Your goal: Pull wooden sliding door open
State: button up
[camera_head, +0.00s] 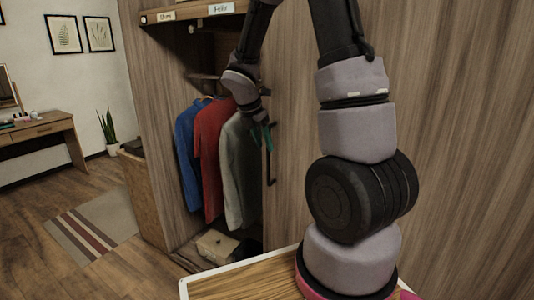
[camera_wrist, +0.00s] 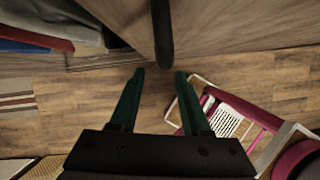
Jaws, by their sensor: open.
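The wooden sliding door (camera_head: 450,140) fills the right of the head view, with the open part of the wardrobe at its left. A black vertical bar handle (camera_head: 271,165) is near the door's left edge. My gripper (camera_head: 263,137) is close to the handle, its green fingers pointing down and partly hidden by my wrist. In the wrist view my gripper (camera_wrist: 159,72) is open, with nothing between the fingers. The dark handle (camera_wrist: 163,35) lies just ahead of the gap between the fingertips, against the door panel (camera_wrist: 230,22). I cannot tell whether a finger touches it.
Blue, red and grey garments (camera_head: 210,150) hang inside the open wardrobe, left of the handle. A box (camera_head: 217,244) sits at its bottom. A striped rug (camera_head: 93,227) and a desk (camera_head: 40,132) are at the left, with free wooden floor between.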

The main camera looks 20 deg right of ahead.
jog(key=shift+v, duration=2.35)
